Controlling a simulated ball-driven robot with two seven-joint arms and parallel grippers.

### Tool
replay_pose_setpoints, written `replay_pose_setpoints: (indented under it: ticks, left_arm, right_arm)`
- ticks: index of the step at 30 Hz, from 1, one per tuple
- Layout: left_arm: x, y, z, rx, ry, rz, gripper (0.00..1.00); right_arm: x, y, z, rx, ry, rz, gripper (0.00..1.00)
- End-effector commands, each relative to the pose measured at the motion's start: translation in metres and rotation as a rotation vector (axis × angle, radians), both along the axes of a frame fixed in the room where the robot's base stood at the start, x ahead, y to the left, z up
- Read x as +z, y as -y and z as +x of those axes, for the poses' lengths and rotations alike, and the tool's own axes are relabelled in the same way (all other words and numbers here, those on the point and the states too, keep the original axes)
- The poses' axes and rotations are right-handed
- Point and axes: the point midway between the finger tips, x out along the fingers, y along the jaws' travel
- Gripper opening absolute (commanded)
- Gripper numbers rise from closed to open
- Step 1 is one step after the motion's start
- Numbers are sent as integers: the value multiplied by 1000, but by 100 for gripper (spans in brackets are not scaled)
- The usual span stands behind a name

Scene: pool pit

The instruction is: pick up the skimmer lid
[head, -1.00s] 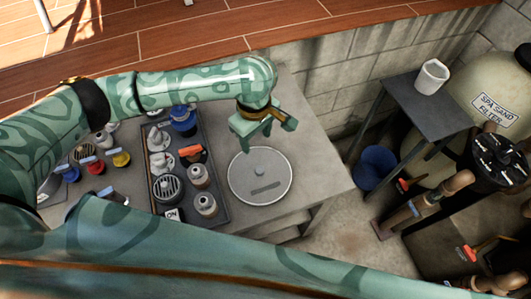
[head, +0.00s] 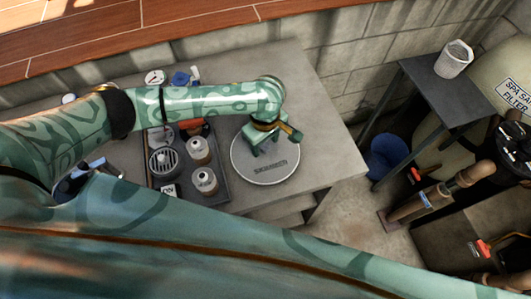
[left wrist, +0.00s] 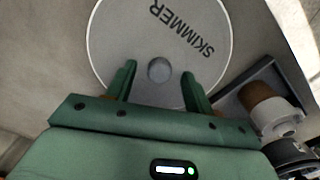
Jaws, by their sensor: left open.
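The skimmer lid (head: 265,174) is a round pale grey disc lying flat on the grey bench top (head: 322,170). Its dark lettering reads SKIMMER in the left wrist view (left wrist: 183,30). A small round knob (left wrist: 159,70) stands at its middle. My left gripper (head: 258,148) is over the lid with the fingers pointing down. In the left wrist view its two fingers (left wrist: 159,82) are apart, one on each side of the knob. I cannot tell how far above the lid the fingertips are. In the head view the gripper hides the knob. My right gripper is not in view.
A dark tray (head: 222,200) with several fittings stands just left of the lid. A small dark table (head: 432,98) with a white cup (head: 454,58), a blue bucket (head: 387,155) and pipework are at the right. The bench right of the lid is clear.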

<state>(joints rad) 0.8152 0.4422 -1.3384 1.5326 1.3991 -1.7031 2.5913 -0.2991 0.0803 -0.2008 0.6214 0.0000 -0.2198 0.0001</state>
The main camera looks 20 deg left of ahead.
Motion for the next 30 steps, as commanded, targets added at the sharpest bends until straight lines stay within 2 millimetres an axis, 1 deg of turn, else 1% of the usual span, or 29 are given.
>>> replay_pose_setpoints:
  ticks: [1,2,7,8,9,11,12,13,14,23,26,30]
  left_arm:
    - [-8,0,0,0,0,0,52]
    - [-9,0,0,0,1,1,52]
    - [-7,0,0,0,2,0,52]
    - [-7,0,0,0,2,0,50]
    - [-7,0,0,0,2,0,39]
    - [-7,0,0,0,2,0,22]
    - [-7,0,0,0,2,0,11]
    - [-7,0,0,0,2,0,2]
    - [-7,0,0,0,2,0,0]
    - [-5,0,1,0,3,-1,0]
    - [2,0,1,0,3,-1,0]
    - [22,0,2,-1,5,-2,0]
  right_arm:
    - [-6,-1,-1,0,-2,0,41]
    - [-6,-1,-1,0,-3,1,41]
    - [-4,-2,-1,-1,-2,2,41]
    - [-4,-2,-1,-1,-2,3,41]
    - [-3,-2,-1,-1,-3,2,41]
    - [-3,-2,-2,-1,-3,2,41]
    - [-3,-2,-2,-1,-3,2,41]
    - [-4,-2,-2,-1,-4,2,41]
    - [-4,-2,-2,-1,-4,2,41]
    - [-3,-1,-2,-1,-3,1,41]
    - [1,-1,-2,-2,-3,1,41]
    - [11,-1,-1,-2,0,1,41]
